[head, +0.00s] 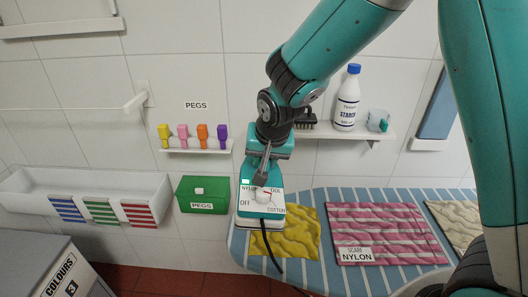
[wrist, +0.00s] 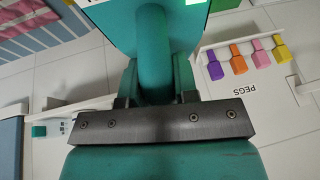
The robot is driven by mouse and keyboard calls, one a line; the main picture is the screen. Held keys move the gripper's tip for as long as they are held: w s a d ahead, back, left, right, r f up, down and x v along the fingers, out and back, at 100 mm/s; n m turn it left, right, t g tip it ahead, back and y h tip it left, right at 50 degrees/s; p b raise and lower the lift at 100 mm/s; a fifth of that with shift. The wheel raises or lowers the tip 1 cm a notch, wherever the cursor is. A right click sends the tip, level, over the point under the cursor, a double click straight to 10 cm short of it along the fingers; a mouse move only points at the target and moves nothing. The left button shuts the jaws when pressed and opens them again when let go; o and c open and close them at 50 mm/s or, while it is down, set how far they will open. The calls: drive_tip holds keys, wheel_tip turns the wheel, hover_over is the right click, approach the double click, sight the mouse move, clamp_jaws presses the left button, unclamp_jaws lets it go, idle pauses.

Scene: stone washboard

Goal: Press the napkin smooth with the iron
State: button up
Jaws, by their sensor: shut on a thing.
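My gripper (head: 262,178) is shut on the handle of the teal iron (head: 246,208). In the wrist view the gripper (wrist: 155,85) clasps the iron's thick round handle (wrist: 155,45). The iron's panel has a dial marked NYLON, COOL, OFF and COTTON; its exact setting is too small to tell. The iron covers the left edge of a wrinkled yellow cloth (head: 297,232); whether it touches is unclear. To the right lie a wrinkled pink striped cloth (head: 378,222), labelled SCARF NYLON, and a cream cloth (head: 456,222). No cloth in view is labelled as the napkin.
The cloths lie on a blue striped board (head: 337,283). A shelf holds a starch bottle (head: 347,100) and a brush (head: 305,122). Coloured pegs (head: 202,133), a green PEGS box (head: 203,194), a white trough (head: 90,185) and a COLOURS bin (head: 45,262) are left.

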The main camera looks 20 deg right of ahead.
drive_tip(key=shift+h, duration=0.8)
drive_tip(key=x, duration=0.4)
drive_tip(key=p+x, duration=0.1)
drive_tip(key=x, duration=0.2)
drive_tip(key=shift+s+d+f, duration=0.1)
drive_tip(key=shift+s+f, duration=0.2)
drive_tip(key=shift+s, duration=0.05)
drive_tip(key=shift+f+b, duration=1.9)
drive_tip(key=shift+f, duration=0.9)
drive_tip(key=shift+f+b, duration=0.55)
drive_tip(key=shift+f, duration=0.15)
drive_tip(key=shift+r, duration=0.2)
drive_tip(key=shift+r+p, duration=1.75)
drive_tip(key=shift+r, duration=0.6)
